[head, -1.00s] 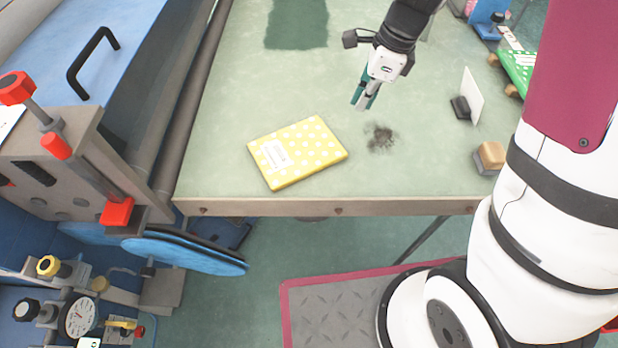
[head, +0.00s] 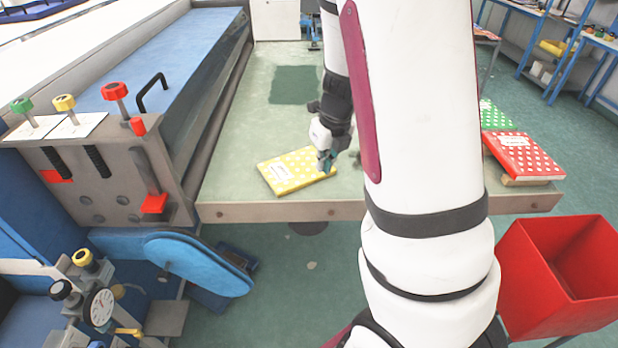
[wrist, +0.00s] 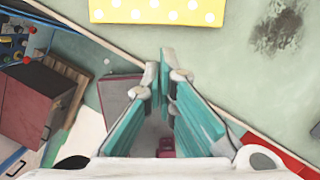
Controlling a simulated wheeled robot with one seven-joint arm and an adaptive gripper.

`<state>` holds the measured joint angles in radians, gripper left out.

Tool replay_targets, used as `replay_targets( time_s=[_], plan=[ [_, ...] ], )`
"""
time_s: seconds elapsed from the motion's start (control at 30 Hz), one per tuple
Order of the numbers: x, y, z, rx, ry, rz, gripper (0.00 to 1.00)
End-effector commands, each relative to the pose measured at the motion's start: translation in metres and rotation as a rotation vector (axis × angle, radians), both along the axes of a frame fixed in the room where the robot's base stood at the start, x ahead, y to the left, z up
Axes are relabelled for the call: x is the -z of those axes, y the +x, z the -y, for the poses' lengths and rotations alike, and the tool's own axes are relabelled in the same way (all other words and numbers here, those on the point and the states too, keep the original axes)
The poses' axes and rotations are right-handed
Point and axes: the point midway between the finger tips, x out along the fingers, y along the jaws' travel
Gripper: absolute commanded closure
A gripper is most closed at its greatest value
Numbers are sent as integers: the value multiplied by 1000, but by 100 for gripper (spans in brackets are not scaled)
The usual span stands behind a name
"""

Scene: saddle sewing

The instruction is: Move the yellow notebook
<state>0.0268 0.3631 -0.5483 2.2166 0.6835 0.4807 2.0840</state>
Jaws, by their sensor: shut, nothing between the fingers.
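The yellow notebook (head: 288,174) with white dots and a white label lies flat near the front edge of the green table. In the wrist view only a strip of the yellow notebook (wrist: 160,10) shows at the top edge. My gripper (head: 326,168) is in front of the notebook's right end in the head view and covers part of it. In the wrist view my gripper (wrist: 166,62) has its teal fingers together at the tips, empty and apart from the notebook. I cannot tell its exact height above the table.
A dark smudge (wrist: 276,28) marks the tabletop beside the notebook. A red dotted notebook (head: 522,155) and a green one (head: 494,115) lie at the right. A red bin (head: 560,275) stands at the front right. A blue machine (head: 160,85) borders the table's left side.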

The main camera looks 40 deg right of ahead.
Motion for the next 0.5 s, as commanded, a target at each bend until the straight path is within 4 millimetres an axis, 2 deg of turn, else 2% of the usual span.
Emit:
replay_targets(
  time_s=[0.3, 0.5],
  plan=[
    [56, 14, 1, 0, 2, -5, 100],
    [79, 20, 1, -2, 1, -3, 100]
  ],
)
